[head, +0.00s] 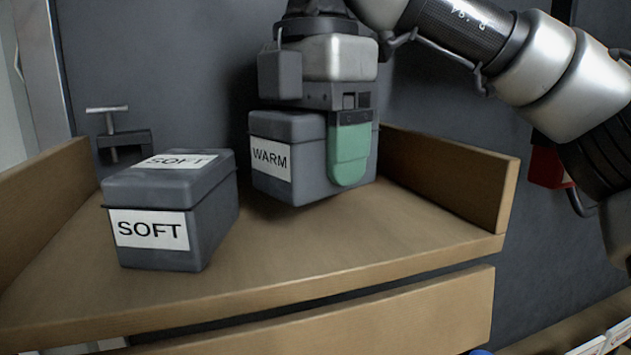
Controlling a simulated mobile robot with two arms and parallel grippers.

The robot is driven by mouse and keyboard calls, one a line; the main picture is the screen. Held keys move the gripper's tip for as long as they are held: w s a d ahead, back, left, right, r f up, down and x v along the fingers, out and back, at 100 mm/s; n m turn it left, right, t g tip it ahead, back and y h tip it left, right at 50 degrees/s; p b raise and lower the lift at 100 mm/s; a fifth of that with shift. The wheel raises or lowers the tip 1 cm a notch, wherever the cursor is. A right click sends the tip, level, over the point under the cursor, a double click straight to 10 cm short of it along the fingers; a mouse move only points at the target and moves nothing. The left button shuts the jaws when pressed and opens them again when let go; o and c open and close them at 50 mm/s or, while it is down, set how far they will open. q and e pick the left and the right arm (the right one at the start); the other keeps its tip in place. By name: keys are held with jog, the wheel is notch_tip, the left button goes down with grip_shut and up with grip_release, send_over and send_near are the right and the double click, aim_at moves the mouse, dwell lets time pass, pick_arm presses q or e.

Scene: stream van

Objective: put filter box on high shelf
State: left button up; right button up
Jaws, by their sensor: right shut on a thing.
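A grey lidded box labelled WARM (307,186) is at the back of a wooden shelf (390,240). My right gripper (335,160) comes down over it from above and is shut on it. One green finger pad lies against the box's front right side; the other finger is hidden. The WARM box's underside is at or very near the shelf board; I cannot tell if it touches. A second grey box labelled SOFT (152,252) stands upright on the shelf to the left, apart from the WARM box. My left gripper is not in view.
The shelf has raised wooden sides at left (45,205) and right (450,172), and a dark wall behind. A dark clamp-like fitting (122,140) is behind the SOFT box. The shelf's front right is bare. A red object (546,167) is beyond the right side.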

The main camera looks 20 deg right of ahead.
aim_at(318, 187)
jog(key=f, duration=0.1)
jog(key=f+p, duration=0.1)
jog(key=f, duration=0.1)
jog(key=shift+s+d+f, duration=0.1)
jog(key=shift+s, duration=0.3)
jog(key=shift+w, duration=0.15)
jog(key=shift+f, duration=0.25)
jog(key=o, duration=1)
jog(key=shift+r, duration=0.1)
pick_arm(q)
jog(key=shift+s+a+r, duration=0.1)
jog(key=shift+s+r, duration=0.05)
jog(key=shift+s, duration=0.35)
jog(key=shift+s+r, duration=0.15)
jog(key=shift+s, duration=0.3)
pick_arm(e)
jog(key=shift+o, duration=0.2)
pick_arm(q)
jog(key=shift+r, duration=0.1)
pick_arm(e)
jog(key=shift+r, duration=0.1)
